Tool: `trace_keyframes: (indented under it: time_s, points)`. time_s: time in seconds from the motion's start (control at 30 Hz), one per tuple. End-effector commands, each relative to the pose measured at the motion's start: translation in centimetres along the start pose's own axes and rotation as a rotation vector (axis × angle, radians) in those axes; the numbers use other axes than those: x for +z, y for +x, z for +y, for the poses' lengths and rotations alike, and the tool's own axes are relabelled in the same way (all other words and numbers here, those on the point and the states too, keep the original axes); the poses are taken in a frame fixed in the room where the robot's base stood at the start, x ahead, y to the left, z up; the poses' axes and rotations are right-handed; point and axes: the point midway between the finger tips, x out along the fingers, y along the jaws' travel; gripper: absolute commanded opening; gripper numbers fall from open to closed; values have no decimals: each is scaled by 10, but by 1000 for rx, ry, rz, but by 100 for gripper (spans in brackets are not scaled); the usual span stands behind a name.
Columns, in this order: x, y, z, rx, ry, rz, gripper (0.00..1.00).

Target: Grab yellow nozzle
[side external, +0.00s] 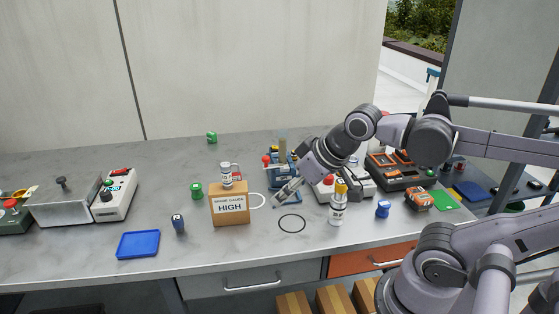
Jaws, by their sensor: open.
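A yellow nozzle (341,186) sits on top of a white bottle (337,212), which stands upright on the grey worktop towards the front right. My gripper (279,202) is open and empty, pointing down and left above the worktop. It is to the left of the bottle and apart from the nozzle. My wrist is above and left of the nozzle. The fingertips are small in this view, and their exact height above the worktop is hard to tell.
A cardboard box marked HIGH (230,207) carries a small bottle (226,176), left of my gripper. A black ring (292,223) lies in front. A white device (357,182) stands behind the bottle; a blue item (382,209) is to its right. A blue tray (138,244) lies front left.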

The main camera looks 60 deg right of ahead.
Motion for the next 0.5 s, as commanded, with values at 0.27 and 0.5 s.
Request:
trace_keyframes:
  time_s: [0.27,0.5]
  points:
    - [-35,-18,12,23,85,-35,51]
    - [-77,-24,34,59,223,-89,51]
